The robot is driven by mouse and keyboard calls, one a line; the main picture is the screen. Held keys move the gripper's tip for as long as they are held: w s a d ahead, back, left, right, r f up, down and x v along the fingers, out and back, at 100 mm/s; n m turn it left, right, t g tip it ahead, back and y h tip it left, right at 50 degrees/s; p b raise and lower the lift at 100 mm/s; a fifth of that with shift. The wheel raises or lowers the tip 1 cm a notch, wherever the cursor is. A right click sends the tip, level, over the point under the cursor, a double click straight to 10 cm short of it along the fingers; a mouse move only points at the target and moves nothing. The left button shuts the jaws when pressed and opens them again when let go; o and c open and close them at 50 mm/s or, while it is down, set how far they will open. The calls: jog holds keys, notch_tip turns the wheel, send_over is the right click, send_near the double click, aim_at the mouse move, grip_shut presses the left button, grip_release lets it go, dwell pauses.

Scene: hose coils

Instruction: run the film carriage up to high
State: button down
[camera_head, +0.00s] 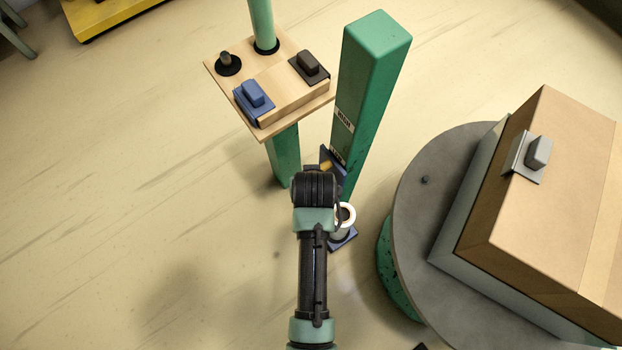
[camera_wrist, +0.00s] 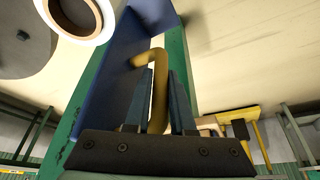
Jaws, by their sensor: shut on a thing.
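The film carriage (camera_head: 346,239) is a dark blue bracket low on the green mast (camera_head: 372,85), mostly behind my arm in the head view. In the wrist view its blue plate (camera_wrist: 112,75) lies against the mast. A white film roll with a brown core (camera_head: 346,214) sits at the carriage; its end also shows in the wrist view (camera_wrist: 75,14). My gripper (camera_wrist: 160,80) is shut on the carriage's yellow handle (camera_wrist: 158,65), which stands between the fingers. Two small labels (camera_head: 344,120) mark the mast above the carriage; their text is too small to read surely.
A wooden panel (camera_head: 222,88) with a blue switch block (camera_head: 255,96), a black block and a knob stands left of the mast. A grey turntable (camera_head: 408,215) bearing a large carton (camera_head: 530,220) stands close on the right. The floor at left is clear.

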dwell(0.4)
jog(key=r+p, duration=1.4)
jog(key=shift+w+r, duration=0.15)
jog(key=shift+w, duration=0.15)
dwell(0.3)
jog(key=c, duration=1.2)
grip_release()
jog(key=o, duration=0.4)
jog(key=shift+s, duration=0.2)
jog(key=shift+o, duration=0.2)
